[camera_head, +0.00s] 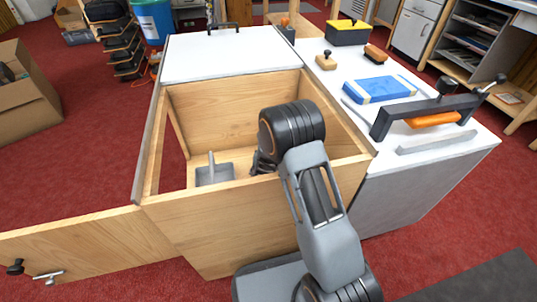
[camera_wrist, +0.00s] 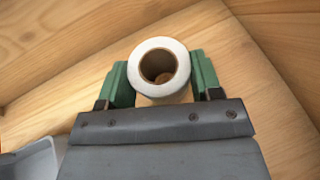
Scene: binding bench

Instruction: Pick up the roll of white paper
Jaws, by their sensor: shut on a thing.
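The roll of white paper (camera_wrist: 181,55) shows in the wrist view with its round end and brown core facing the camera. My gripper (camera_wrist: 160,80) has its green fingers on either side of the roll and is shut on it. In the head view my gripper (camera_head: 262,163) reaches down into the open wooden compartment of the bench. The roll cannot be made out there, as my arm covers that spot.
A grey scoop-like thing (camera_head: 214,174) lies in the compartment left of my gripper. Wooden walls (camera_head: 235,100) surround it. An open wooden door (camera_head: 90,245) sticks out at left. The white top (camera_head: 420,95) at right holds a blue package (camera_head: 378,89) and tools.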

